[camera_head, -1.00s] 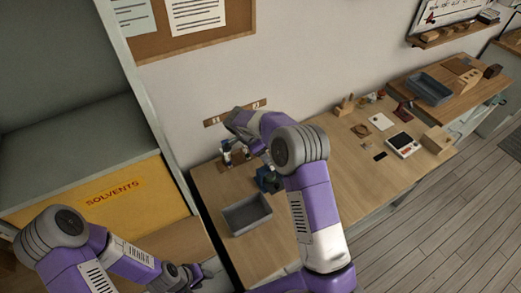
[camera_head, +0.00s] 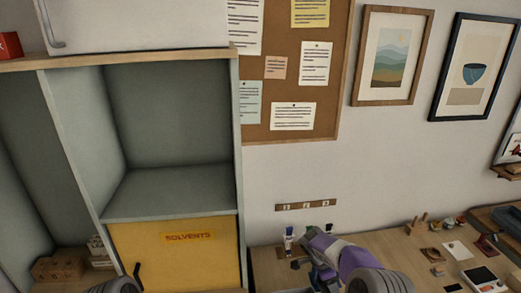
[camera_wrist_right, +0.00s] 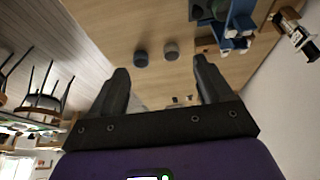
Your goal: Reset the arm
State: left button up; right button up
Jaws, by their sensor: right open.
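My right arm (camera_head: 375,281) reaches up from the bottom of the head view over the workbench (camera_head: 405,243). In the right wrist view my right gripper (camera_wrist_right: 159,68) has its two dark fingers wide apart. My left gripper is out of the picture.
Two small round pieces (camera_wrist_right: 141,57) and a blue item (camera_wrist_right: 238,27) lie beyond the right fingers. A yellow SOLVENTS cabinet (camera_head: 182,263) stands left under an empty shelf.

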jog(key=s+a+f+n+y, duration=0.2)
jog(key=s+a+f+n, duration=0.1)
jog(key=s+f, duration=0.3)
jog(key=s+a+f+n+y, duration=0.3)
jog(key=s+a+f+n, duration=0.1)
jog(key=s, duration=0.4)
jog(key=s+a+f+n+g+y, duration=0.1)
jog(key=s+a+f+n+y, duration=0.2)
jog(key=s+a+f, duration=0.2)
jog(key=shift+s+a+f+n, duration=0.2)
jog(key=shift+s+f, duration=0.45)
jog(key=shift+s, duration=0.05)
jog(key=shift+s+a+f+n, duration=0.15)
jog(key=shift+s+f+n, duration=0.05)
jog(key=shift+s+f, duration=0.5)
jog(key=s+n, duration=0.3)
jog(key=s, duration=0.7)
pick_arm(q)
notch_tip(320, 180, down, 10)
jog(key=b, duration=1)
jog(key=shift+s, duration=0.2)
pick_arm(e)
notch_tip(320, 180, down, 10)
jog(key=t, duration=0.1)
jog(key=shift+w+a+y, duration=0.25)
jog(key=shift+a+y, duration=0.05)
jog(key=shift+a, duration=0.15)
